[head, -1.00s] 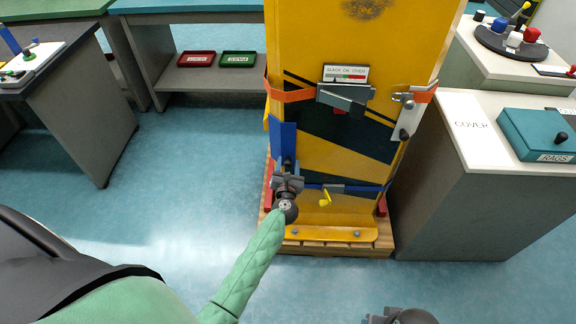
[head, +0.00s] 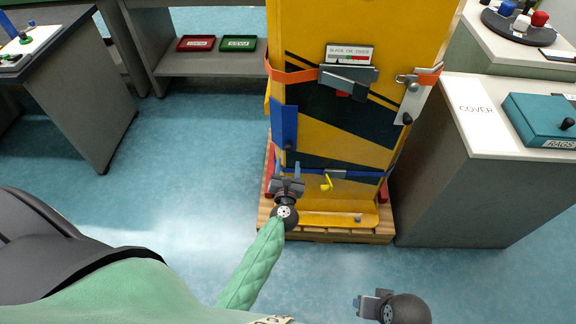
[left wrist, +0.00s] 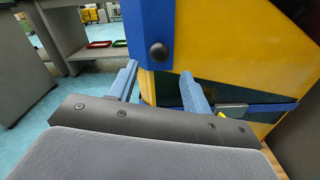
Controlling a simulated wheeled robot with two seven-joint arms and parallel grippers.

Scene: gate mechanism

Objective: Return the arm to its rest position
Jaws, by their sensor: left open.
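My left gripper (head: 287,184) is in front of the lower left part of the yellow cabinet (head: 345,165), just below a blue upright bar with a dark round knob (head: 289,146). In the left wrist view its two blue fingers (left wrist: 163,88) are apart with nothing between them. The knob (left wrist: 159,52) shows beyond the fingers, with no clear contact. My right gripper (head: 372,303) shows at the bottom of the head view, low over the floor; its fingers are too small to judge.
The cabinet stands on a wooden pallet (head: 330,235). A counter (head: 500,150) with a teal RAGS box (head: 540,119) is close on the right. Red (head: 197,43) and green (head: 238,44) trays lie on a shelf behind. The floor at left is clear.

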